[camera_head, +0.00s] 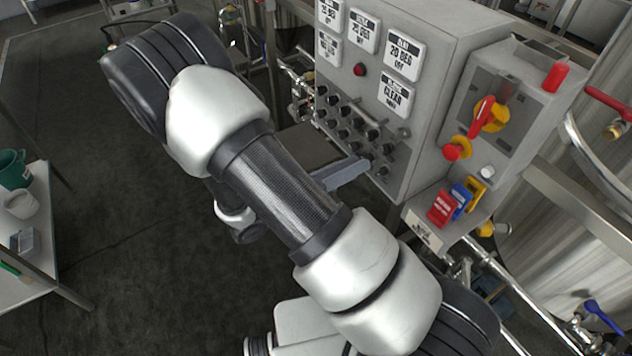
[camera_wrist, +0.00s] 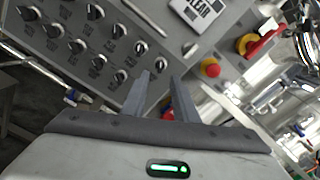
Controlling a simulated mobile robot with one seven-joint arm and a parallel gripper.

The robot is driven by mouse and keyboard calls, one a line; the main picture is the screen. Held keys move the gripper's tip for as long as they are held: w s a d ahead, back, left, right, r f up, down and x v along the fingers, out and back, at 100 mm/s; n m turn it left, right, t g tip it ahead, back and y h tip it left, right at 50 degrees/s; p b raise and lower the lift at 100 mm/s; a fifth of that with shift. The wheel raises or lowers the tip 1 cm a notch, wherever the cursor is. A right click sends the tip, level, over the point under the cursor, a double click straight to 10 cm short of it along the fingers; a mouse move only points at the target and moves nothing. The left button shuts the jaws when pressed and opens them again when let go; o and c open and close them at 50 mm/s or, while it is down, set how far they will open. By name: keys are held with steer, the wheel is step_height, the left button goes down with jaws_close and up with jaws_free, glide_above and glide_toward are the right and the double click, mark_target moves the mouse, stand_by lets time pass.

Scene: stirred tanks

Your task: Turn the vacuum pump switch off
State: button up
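The grey control panel (camera_head: 430,150) carries rows of small black rotary switches (camera_head: 345,132), which also show in the wrist view (camera_wrist: 78,46). Their labels are too small to read, so I cannot tell which is the vacuum pump switch. My gripper (camera_head: 368,163) is at the panel's lower right, by the end of the switch rows. In the wrist view my gripper (camera_wrist: 162,76) has two grey fingers apart, with a gap between them. One rotary switch (camera_wrist: 160,62) shows just beyond the gap; I cannot tell whether the fingertips touch the panel. Nothing is held.
A red emergency button (camera_head: 452,152) and a red-yellow isolator handle (camera_head: 488,115) sit on the box to the right. Red, blue and yellow tags (camera_head: 460,197) hang below. Steel tanks and pipes stand at right. A side table (camera_head: 30,235) is at left; open floor lies between.

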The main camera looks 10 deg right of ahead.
steer(key=v, duration=1)
steer(key=shift+a, duration=0.2)
steer(key=shift+s+r, duration=0.15)
steer(key=s+d+r+m+g+y+p, duration=0.2)
steer(key=s+d+r+m+g+y, duration=0.15)
steer(key=r+m, duration=0.35)
steer(key=s+d+r+m+g+y+p, duration=0.2)
steer(key=s+d+r+m+g+y, duration=0.15)
steer(key=r+m+g+y, duration=0.35)
steer(key=s+a+r+m+t+y+p, duration=0.1)
steer(key=r+m+t+y+p, duration=0.1)
steer(key=r+m+t, duration=0.3)
steer(key=s+a+r+m+t+y+p, duration=0.1)
steer(key=r+m+t+y, duration=0.3)
steer(key=r+m, duration=0.5)
steer(key=shift+s+r+t+p, duration=0.25)
steer(key=shift+s+t+p, duration=0.25)
steer(key=shift+s, duration=0.3)
steer(key=shift+y, duration=0.25)
